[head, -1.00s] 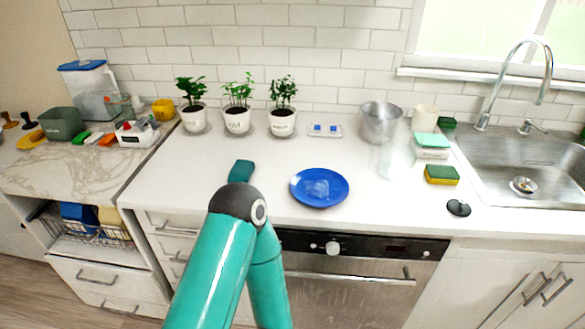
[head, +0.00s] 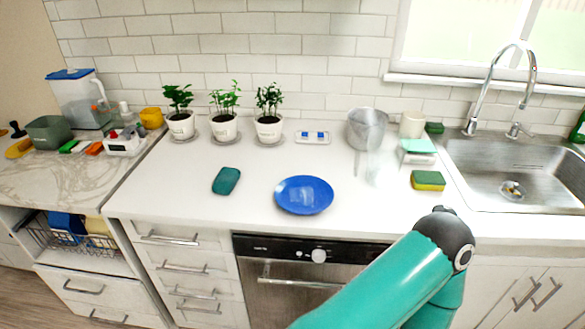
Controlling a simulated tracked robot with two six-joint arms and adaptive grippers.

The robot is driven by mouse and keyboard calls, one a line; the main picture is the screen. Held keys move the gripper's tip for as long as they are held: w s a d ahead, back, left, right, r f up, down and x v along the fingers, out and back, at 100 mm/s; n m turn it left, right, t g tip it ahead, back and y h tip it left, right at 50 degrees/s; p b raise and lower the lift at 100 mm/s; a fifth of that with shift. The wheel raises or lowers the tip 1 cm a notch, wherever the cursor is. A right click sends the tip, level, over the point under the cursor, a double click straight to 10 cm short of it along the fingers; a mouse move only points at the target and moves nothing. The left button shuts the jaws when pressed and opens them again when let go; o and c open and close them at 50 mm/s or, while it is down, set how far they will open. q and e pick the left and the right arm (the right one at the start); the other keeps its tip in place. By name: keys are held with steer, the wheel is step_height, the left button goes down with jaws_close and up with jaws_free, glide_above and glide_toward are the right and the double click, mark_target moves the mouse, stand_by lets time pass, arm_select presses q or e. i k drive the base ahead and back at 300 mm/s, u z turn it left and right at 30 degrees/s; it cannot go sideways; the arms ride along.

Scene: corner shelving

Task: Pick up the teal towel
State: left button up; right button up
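A dark teal folded piece (head: 226,180), which looks like the towel, lies flat on the white counter left of the blue plate (head: 304,195). It is fully visible and nothing touches it. A paler teal piece (head: 418,146) sits on a white stack beside the sink; I cannot tell whether it is cloth or sponge. One teal arm of mine with a black joint reaches up from the bottom right, in front of the counter edge. Neither of my grippers shows in the head view.
Three potted plants (head: 223,125) stand along the back wall. A metal bucket (head: 366,129) and a clear glass vessel stand right of centre. A yellow-green sponge (head: 427,181) lies left of the sink (head: 520,170). The counter around the dark teal piece is clear.

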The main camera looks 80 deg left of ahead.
mark_target(228, 178)
steer(key=u, duration=0.75)
steer(key=i, duration=0.15)
steer(key=z, duration=1.95)
steer(key=k, duration=1.6)
steer(key=u, duration=0.95)
steer(key=k, duration=0.85)
steer(key=u, duration=0.45)
